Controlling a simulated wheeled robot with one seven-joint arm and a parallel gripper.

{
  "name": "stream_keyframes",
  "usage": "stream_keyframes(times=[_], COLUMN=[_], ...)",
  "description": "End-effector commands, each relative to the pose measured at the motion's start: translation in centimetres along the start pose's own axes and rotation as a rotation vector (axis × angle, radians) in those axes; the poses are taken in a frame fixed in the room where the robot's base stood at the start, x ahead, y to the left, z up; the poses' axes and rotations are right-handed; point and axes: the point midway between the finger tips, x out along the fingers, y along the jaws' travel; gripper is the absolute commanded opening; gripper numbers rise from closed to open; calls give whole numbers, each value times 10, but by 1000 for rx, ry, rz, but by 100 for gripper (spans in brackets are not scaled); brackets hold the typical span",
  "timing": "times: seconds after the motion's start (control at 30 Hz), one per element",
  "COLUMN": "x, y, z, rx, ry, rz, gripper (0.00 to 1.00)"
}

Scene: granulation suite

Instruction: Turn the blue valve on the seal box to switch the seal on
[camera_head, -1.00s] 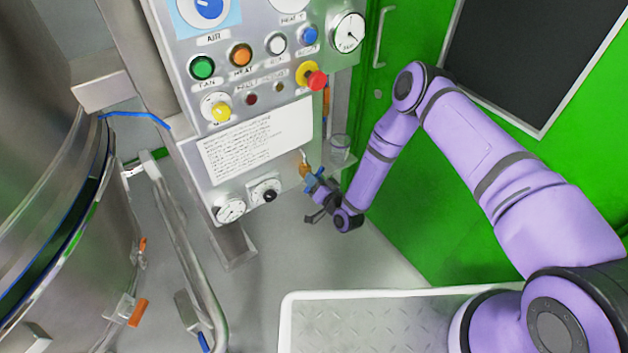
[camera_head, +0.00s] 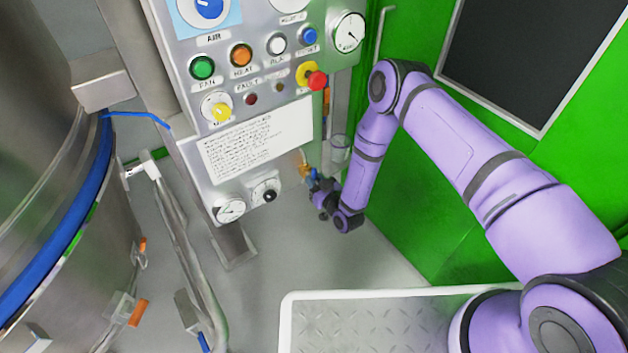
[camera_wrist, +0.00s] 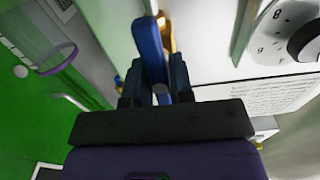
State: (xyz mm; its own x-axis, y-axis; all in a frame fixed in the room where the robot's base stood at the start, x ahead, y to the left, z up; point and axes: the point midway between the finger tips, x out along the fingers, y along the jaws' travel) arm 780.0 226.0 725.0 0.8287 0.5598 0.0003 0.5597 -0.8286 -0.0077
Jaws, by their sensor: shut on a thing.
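The blue valve lever (camera_wrist: 149,45) stands between my gripper's (camera_wrist: 160,88) two dark fingers in the wrist view, and the fingers are shut on it. A brass-coloured fitting (camera_wrist: 167,40) shows just behind the lever. In the head view, my gripper (camera_head: 318,186) is at the lower right edge of the steel control panel (camera_head: 196,165), by a small brass fitting (camera_head: 304,168). The valve is small there and mostly hidden by my gripper. I cannot tell the seal box's outline from the panel. A broad blue band (camera_head: 92,178) shows around the steel vessel at left.
The panel carries buttons, a red stop knob (camera_head: 317,80), a gauge (camera_head: 231,210) and a black knob (camera_head: 268,192). A clear cup (camera_head: 340,147) hangs close above my gripper. A green door (camera_head: 420,205) is right of it. The grey floor below is clear.

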Motion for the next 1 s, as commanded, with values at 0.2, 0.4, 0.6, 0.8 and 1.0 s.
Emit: stream_keyframes(times=[0.2,0.4,0.6,0.8,1.0], x=[-1,-1,-1,-1,-3], y=[0,0,0,0,0], z=[1,1,1,1,1], rx=[-23,-24,-23,-23,-23], ry=[-3,-3,-3,-2,-2], rz=[0,0,0,0,0], gripper=[0,0,35,47,47])
